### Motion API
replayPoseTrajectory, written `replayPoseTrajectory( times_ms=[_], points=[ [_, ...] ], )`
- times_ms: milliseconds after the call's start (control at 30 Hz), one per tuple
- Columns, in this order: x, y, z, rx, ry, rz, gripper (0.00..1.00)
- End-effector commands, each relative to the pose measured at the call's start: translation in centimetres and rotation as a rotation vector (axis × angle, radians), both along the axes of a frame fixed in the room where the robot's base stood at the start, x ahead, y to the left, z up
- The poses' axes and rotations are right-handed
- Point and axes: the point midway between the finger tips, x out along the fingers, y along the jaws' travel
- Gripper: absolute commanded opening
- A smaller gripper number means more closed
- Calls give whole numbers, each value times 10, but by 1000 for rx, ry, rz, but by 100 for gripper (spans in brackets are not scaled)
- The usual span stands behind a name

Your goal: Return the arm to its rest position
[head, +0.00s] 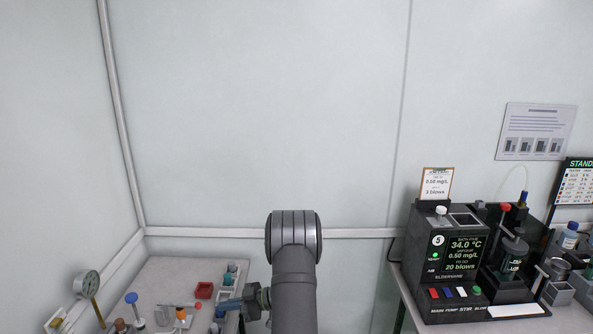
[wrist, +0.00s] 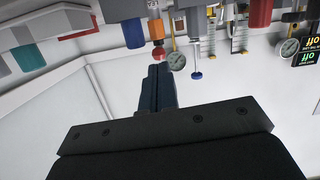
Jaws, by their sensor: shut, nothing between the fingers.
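My gripper (wrist: 157,72) is shut and empty in the wrist view, its dark blue fingers together and pointing up the picture. In the head view my gripper (head: 224,304) points left from my grey arm, over the right part of the left bench. The arm rises at the bottom middle of the head view and hides part of what is behind it.
A black tester (head: 450,262) reading 34.0 °C stands on the right bench. The wall between the benches is bare.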

Motion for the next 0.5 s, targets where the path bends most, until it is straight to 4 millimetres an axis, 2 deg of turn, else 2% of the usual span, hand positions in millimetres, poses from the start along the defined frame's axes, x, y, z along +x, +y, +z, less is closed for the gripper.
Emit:
replayPoseTrajectory(
  times_ms=[300,367,500],
  points=[
    [-1,43,44,0,-3,2,0],
    [-2,52,42,-5,2,1,0],
    [-1,55,28,-13,9,-3,0]
  ],
)
